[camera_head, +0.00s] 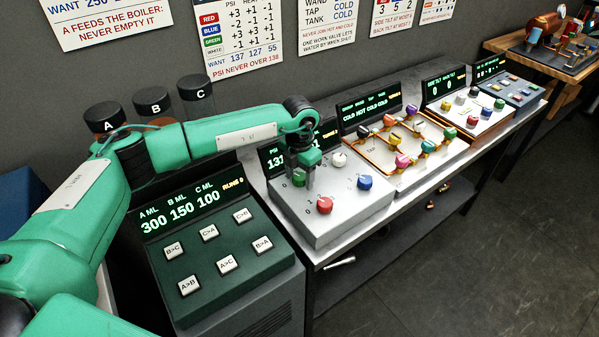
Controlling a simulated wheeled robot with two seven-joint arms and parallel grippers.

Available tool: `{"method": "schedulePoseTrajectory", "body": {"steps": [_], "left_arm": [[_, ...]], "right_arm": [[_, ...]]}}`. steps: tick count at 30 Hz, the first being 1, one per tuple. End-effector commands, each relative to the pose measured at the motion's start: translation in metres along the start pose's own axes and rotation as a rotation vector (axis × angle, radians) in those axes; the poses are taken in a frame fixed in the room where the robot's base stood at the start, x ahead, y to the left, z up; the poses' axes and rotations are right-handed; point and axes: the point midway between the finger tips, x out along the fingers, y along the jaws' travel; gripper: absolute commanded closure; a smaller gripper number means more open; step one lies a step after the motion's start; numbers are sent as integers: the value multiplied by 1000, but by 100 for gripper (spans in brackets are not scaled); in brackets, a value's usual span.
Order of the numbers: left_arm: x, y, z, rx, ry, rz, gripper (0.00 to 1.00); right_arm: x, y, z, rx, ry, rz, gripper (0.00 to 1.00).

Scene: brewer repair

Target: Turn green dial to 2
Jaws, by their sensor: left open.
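The green dial (298,178) sits at the back left on top of a grey control box (338,208) on the bench. My left gripper (311,186) comes down from above at the dial, with its fingers beside or around it; I cannot tell if they touch it. The gripper is open. Its fingers hide part of the dial, and the dial's setting is not readable. A red dial (324,205), a blue dial (365,182) and a white dial (339,159) share the box. Its display is partly hidden by my arm. My right gripper is not in view.
A dark green button console (215,275) stands in front at left, with lidded canisters (153,104) behind it. To the right on the bench (395,205) are a panel of coloured valves (403,145) and further panels. Wall posters (237,35) hang behind.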

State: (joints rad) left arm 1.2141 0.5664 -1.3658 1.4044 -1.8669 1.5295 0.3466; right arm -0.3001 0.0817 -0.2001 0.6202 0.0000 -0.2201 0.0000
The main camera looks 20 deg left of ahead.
Motion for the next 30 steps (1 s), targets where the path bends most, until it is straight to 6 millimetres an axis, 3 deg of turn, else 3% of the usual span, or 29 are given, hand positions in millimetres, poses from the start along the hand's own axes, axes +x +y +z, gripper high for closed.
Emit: {"method": "schedulePoseTrajectory", "body": {"steps": [5, 12, 20, 30], "left_arm": [[0, 0, 0, 0, 0, 0, 43], [0, 0, 0, 0, 0, 0, 87], [1, 0, 0, 23, -1, 0, 87], [4, 1, 1, 216, -4, 1, 87]], "right_arm": [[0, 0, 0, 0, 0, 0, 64], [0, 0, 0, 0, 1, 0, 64], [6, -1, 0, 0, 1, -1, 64], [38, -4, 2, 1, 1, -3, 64]]}}
